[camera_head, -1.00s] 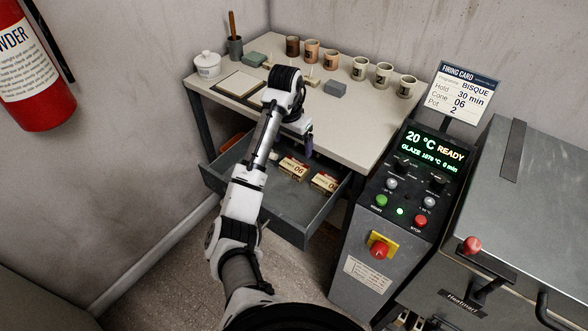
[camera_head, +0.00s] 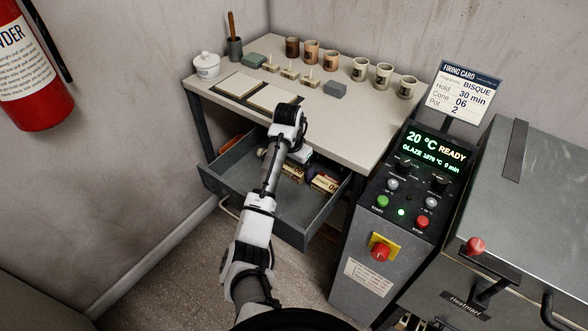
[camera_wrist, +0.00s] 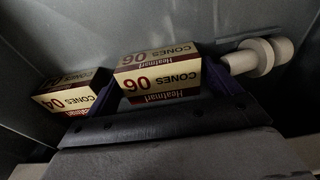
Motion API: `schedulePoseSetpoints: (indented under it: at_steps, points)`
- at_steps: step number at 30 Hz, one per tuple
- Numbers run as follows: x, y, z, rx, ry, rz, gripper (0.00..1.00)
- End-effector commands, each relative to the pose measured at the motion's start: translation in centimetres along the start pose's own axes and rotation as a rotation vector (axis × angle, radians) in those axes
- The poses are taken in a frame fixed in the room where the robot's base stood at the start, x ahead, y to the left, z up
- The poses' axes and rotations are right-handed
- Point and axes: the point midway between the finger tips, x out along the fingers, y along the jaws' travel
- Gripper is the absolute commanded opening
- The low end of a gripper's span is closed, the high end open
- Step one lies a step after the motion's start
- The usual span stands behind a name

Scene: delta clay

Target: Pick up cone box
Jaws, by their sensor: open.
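In the wrist view a cream and dark red cone box marked 06 (camera_wrist: 158,75) lies in the drawer, its print upside down. A second box marked 04 (camera_wrist: 68,92) lies to its left. My gripper (camera_wrist: 162,92) is open, with one dark purple finger on either side of the 06 box; I cannot tell whether they touch it. In the head view my gripper (camera_head: 308,166) is low over the open drawer (camera_head: 290,215). It partly hides the two cone boxes, one at left (camera_head: 292,174) and one at right (camera_head: 325,183).
A pale round-ended object (camera_wrist: 256,55) lies right of the 06 box in the wrist view. The table (camera_head: 345,130) above the drawer holds cups, tiles and a jar (camera_head: 207,65). A control panel (camera_head: 405,190) stands right of the drawer. The drawer's front part is bare.

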Motion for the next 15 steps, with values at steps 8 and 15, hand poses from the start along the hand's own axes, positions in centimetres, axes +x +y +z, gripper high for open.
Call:
schedulePoseSetpoints:
  at_steps: [8,15]
  points:
    - [-0.04,-0.01,-0.01,0.000,0.000,0.000,0.62]
    - [-0.09,-0.02,-0.03,0.000,0.001,-0.001,0.52]
